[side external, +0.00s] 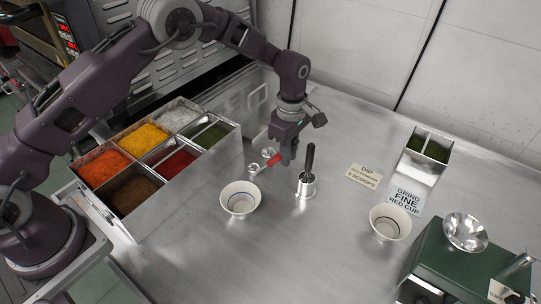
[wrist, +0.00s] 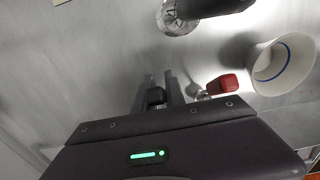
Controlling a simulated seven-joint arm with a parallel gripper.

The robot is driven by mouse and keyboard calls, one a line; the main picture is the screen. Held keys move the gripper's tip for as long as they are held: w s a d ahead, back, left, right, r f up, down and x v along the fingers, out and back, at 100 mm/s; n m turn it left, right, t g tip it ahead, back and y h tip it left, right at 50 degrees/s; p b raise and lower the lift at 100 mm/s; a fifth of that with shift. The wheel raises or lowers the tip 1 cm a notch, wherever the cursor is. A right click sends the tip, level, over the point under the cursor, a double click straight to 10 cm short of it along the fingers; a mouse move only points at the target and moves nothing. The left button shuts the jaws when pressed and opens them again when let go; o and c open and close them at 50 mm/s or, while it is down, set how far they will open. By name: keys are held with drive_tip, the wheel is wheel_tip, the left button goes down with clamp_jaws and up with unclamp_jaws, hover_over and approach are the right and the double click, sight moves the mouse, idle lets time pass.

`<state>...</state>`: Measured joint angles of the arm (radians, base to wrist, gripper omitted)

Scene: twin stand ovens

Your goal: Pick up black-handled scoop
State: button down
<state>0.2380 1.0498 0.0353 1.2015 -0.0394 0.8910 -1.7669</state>
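The black-handled scoop (side external: 310,157) stands upright on the steel counter, its dark handle pointing up from a shiny metal cup-shaped part (side external: 306,187). In the wrist view its black handle (wrist: 208,8) is at the top edge, partly cut off. My gripper (side external: 288,160) points down just left of the handle in the side view, apart from it. In the wrist view my gripper (wrist: 160,80) shows a gap between its fingertips, with nothing held. A red-handled scoop (side external: 273,160) lies close by on the gripper's other side; its red handle also shows in the wrist view (wrist: 223,84).
A white bowl (side external: 240,199) stands near the red-handled scoop, and a second bowl (side external: 390,222) stands right. Spice bins (side external: 200,150) are at left. Label cards (side external: 364,176), a small herb bin (side external: 421,172) and a green machine (side external: 455,262) are at right. The front counter is clear.

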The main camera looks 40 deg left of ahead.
wheel_tip(320, 180, up, 10)
drive_tip(key=shift+r, duration=0.1)
idle(0.4)
idle(0.5)
drive_tip(key=shift+a+m, duration=0.3)
drive_tip(key=shift+a, duration=0.1)
drive_tip(key=s+a+r+m, duration=0.3)
drive_tip(key=s+a+m, duration=0.8)
drive_tip(key=a+m, duration=0.4)
drive_tip(key=shift+r+m, duration=0.15)
drive_tip(key=shift+m, duration=1.05)
drive_tip(key=shift+w, duration=0.1)
